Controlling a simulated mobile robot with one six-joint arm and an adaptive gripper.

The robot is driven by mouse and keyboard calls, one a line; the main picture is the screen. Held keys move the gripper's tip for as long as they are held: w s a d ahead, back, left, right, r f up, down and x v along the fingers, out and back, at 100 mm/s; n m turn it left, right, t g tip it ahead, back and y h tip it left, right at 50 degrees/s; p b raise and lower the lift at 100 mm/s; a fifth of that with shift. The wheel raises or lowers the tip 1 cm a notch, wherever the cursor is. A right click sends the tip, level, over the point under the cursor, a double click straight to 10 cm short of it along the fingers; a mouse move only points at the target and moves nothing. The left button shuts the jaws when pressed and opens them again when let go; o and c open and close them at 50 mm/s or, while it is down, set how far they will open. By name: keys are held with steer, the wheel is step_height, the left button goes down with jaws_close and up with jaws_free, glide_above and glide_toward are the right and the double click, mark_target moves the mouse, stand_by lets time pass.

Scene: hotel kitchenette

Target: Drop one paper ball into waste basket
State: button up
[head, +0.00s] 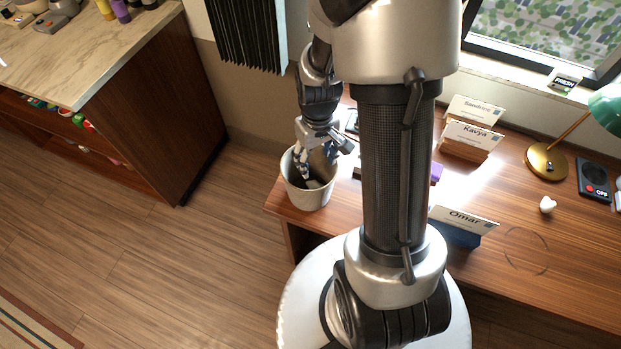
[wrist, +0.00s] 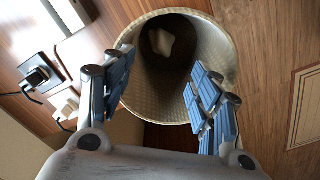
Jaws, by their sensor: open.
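The waste basket (head: 296,196) is a pale round bin that appears to stand on the left end of the wooden desk. In the wrist view its open mouth and textured wall (wrist: 226,50) lie ahead of my fingers. A crumpled white paper ball (wrist: 163,42) lies inside it, against the dark interior; a pale bit of it shows in the head view (head: 314,184). My gripper (head: 318,160) points down at the basket's mouth. In the wrist view my gripper (wrist: 160,78) has its blue-padded fingers spread wide, with nothing between them. Another white crumpled ball (head: 547,205) lies on the desk at the right.
Name cards Sandrine (head: 474,110), Kavya (head: 470,137) and Omar (head: 462,224) stand on the desk (head: 510,290). A brass-based lamp (head: 546,162) and a dark device with a red button (head: 593,180) are at the right. A marble-topped cabinet (head: 100,50) stands left, with open floor between.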

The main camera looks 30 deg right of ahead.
step_height(320, 180, up, 12)
stand_by(0.7)
stand_by(0.4)
steer(key=s+a+r+t, duration=0.4)
steer(key=s+a+r, duration=0.6)
steer(key=s+r, duration=0.2)
steer(key=shift+s+a+t, duration=0.3)
steer(key=shift+s+a, duration=0.05)
steer(key=shift+s, duration=0.2)
